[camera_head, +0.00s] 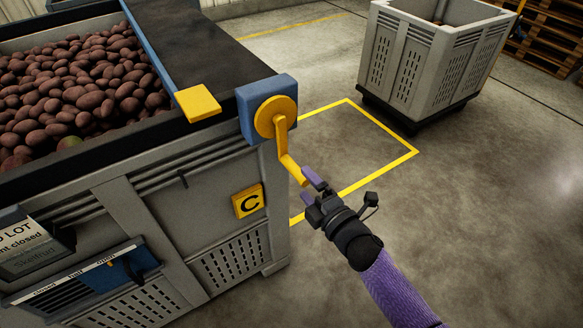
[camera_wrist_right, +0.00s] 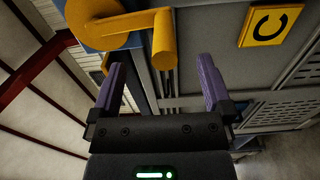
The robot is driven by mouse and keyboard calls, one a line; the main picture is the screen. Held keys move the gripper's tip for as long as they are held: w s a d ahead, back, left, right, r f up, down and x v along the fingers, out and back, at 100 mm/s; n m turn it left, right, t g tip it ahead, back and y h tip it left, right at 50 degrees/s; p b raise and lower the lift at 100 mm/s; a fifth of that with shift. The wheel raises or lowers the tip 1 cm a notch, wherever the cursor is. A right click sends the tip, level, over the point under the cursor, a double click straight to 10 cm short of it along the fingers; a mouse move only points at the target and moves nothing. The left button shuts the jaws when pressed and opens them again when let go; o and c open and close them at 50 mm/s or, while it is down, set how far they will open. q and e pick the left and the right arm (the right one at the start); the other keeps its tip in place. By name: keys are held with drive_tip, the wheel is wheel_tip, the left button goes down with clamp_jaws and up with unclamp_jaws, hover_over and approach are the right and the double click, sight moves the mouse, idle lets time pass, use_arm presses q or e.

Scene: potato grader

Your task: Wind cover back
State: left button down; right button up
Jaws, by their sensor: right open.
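The cover (camera_head: 205,50) is a dark sheet lying over the right part of the potato crate, with a yellow tab (camera_head: 198,103) at its near edge. A yellow crank (camera_head: 283,138) on a blue housing (camera_head: 247,118) sits at the crate's near right corner, its handle pointing down and right. My right gripper (camera_head: 313,184) is just at the handle's lower end. In the right wrist view, the crank handle (camera_wrist_right: 165,40) stands ahead of and between the open purple fingers (camera_wrist_right: 163,88). Nothing is visibly gripped. My left gripper is not in view.
Potatoes (camera_head: 75,90) fill the open left part of the crate. A yellow C label (camera_head: 248,201) and a blue slider panel (camera_head: 85,283) are on its front. A grey bin (camera_head: 420,70) stands at back right. Floor with a yellow outline (camera_head: 385,167) lies clear between.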

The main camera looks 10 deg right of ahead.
drive_tip(key=p+v, duration=0.1)
drive_tip(key=v, duration=0.3)
drive_tip(key=shift+w+f, duration=0.1)
drive_tip(key=p+v, duration=0.2)
drive_tip(key=v, duration=1.1)
drive_tip(key=shift+s+p, duration=0.3)
drive_tip(key=shift+s, duration=0.05)
drive_tip(key=shift+d, duration=0.15)
